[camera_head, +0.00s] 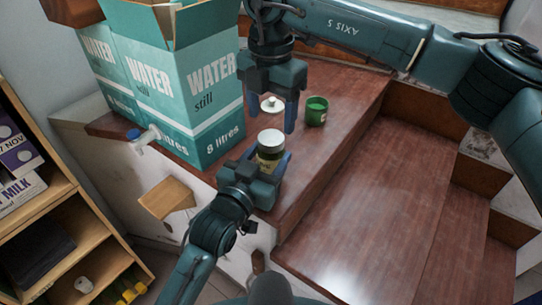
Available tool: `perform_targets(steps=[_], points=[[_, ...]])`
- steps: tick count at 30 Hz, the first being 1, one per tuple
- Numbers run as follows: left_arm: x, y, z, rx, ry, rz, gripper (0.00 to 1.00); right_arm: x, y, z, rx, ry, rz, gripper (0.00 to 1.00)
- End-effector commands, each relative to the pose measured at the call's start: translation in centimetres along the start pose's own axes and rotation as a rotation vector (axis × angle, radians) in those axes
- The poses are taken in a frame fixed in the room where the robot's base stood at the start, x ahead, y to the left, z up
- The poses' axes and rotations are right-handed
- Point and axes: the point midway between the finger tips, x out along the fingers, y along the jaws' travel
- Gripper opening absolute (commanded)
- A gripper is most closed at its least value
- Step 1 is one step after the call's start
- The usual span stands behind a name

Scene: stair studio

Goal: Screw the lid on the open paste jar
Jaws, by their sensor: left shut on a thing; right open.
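The paste jar (268,154) is a dark jar with a pale label and a whitish round top. It stands upright at the left part of the reddish-brown wooden surface. My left gripper (270,165) is shut around its body. A small white round piece with a knob (271,104), which looks like the lid, lies on the wood behind the jar. My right gripper (272,112) points down with its fingers apart. The white piece shows between those fingers; I cannot tell how high they are above the wood. Whether the jar's whitish top is its open mouth is unclear.
A green cup (316,112) stands right of my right gripper. Large teal water cartons (205,85) stand close on the left, with a small bottle (143,137) beside them. A step edge drops to a lower wooden tread (370,220), which is clear.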

Motion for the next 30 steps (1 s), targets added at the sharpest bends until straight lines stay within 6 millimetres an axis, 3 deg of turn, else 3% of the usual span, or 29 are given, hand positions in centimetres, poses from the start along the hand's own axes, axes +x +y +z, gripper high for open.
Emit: perform_targets(steps=[5, 30], points=[[0.0, 0.0, 0.1, 0.001, -0.002, 0.000, 0.00, -0.3, 0.0, 0.0, -0.226, 0.000, -0.001, 0.64], [0.0, 0.0, 0.1, 0.001, -0.001, 0.000, 0.00, -2.8, -0.1, 0.0, -2.029, 0.008, -0.002, 0.64]])
